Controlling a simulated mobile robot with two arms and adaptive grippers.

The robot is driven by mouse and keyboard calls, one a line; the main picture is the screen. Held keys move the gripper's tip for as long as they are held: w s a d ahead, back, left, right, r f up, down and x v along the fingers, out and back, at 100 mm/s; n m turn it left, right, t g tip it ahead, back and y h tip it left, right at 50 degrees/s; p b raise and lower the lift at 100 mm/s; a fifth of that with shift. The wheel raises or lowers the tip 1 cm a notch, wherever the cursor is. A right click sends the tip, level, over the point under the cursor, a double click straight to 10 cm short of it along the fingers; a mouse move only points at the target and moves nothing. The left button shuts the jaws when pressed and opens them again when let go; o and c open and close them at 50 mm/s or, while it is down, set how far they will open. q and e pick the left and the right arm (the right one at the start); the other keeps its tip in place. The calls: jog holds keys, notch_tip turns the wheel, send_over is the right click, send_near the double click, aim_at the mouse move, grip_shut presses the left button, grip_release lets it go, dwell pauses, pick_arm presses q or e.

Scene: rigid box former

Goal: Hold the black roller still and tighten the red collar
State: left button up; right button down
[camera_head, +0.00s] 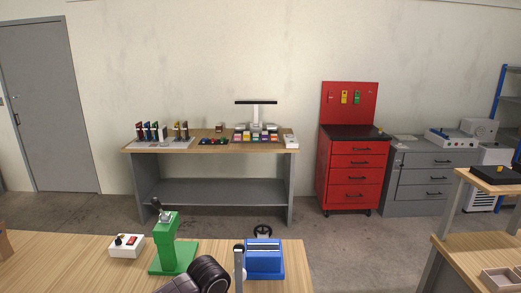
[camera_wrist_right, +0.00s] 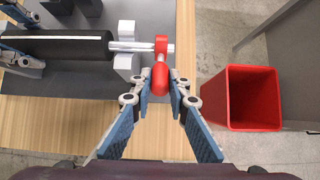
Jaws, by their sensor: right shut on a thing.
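The black roller (camera_wrist_right: 60,47) lies level across the left of the right wrist view, with a bright metal shaft (camera_wrist_right: 125,46) at its right end. The red collar (camera_wrist_right: 161,46) sits around that shaft, and its rounded red handle (camera_wrist_right: 160,80) points toward my right gripper. My right gripper (camera_wrist_right: 160,84) is shut on this handle, one blue-padded finger on each side. Parts of my left gripper (camera_wrist_right: 14,48) show at the left edge, around the roller's far end; the picture cuts it off, so its grip is unclear. The roller and collar are not clear in the head view.
A red open bin (camera_wrist_right: 240,97) stands right of my right gripper. Grey blocks (camera_wrist_right: 126,62) flank the shaft above a wooden top. In the head view, a green press (camera_head: 172,248), white switch box (camera_head: 127,245) and blue device (camera_head: 264,258) stand on the near table.

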pick_arm(q)
jog(key=shift+d, duration=0.1)
pick_arm(e)
jog(key=shift+s+a+f, duration=0.35)
jog(key=shift+f, duration=0.05)
jog(key=shift+s+d+f, duration=0.15)
jog(key=shift+d+f, duration=0.1)
jog(key=shift+f, duration=0.15)
pick_arm(q)
jog(key=shift+d, duration=0.1)
pick_arm(e)
jog(key=shift+f+t, duration=0.3)
jog(key=shift+t, duration=0.2)
jog(key=c, duration=1.8)
grip_release()
